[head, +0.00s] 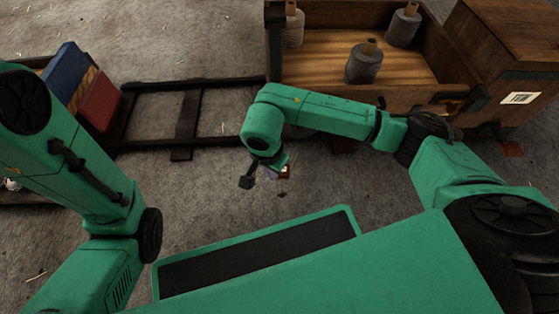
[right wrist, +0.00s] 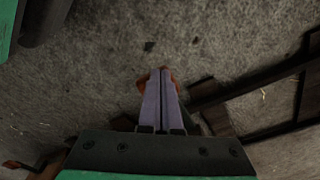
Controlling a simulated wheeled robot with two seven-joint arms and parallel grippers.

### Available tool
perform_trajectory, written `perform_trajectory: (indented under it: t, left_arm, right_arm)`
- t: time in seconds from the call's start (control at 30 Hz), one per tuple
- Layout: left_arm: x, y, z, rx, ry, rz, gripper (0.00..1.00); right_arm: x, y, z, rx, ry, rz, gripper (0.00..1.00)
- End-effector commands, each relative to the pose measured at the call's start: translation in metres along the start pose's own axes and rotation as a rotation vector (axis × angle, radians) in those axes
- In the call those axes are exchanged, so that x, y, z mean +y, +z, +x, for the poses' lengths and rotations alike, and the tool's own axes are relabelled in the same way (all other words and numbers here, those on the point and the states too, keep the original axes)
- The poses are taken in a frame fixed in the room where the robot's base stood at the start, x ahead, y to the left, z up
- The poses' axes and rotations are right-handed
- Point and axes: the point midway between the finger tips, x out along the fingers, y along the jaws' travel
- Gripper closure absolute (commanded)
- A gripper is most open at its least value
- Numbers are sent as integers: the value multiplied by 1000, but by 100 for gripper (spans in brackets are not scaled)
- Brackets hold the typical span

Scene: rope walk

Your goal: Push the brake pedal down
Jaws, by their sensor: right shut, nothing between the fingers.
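A small orange-red piece (head: 286,170), which looks like the brake pedal, shows low over the floor just beside my right gripper (head: 276,167) in the head view. In the right wrist view, orange-red edges (right wrist: 142,85) show on both sides of the fingertips; the fingers hide its middle. My right gripper (right wrist: 161,76) is shut with nothing between its fingers. It is right over or against the piece; I cannot tell whether it touches. My left arm is at the left, and its gripper is out of view.
A wooden cart (head: 400,68) with several grey spools stands behind my right arm. Rails (head: 185,120) run left from it to a carrier with a blue block (head: 64,77) and a red block (head: 99,100). Open floor lies in front of the rails.

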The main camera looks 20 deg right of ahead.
Motion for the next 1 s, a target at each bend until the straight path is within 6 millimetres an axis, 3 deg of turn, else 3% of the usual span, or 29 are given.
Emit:
perform_trajectory:
  t: [0.17, 0.4, 0.6, 0.73, 1.0]
  left_arm:
    - [-3, 4, 20, 7, 3, 1, 0]
    - [-10, 16, 53, 7, 1, 0, 0]
    - [-15, 28, 65, -12, -6, -2, 0]
    - [-14, 37, 56, -37, -12, -12, 0]
    - [-13, 37, 53, -38, -12, -13, 0]
  right_arm:
    - [-1, -2, -28, 2, -3, -1, 100]
    - [-1, -1, -90, 2, -3, -1, 100]
    - [-1, 0, -132, 0, -1, -1, 100]
    - [0, 0, -144, 0, 1, -1, 100]
    - [0, 0, -145, -1, 1, -1, 100]
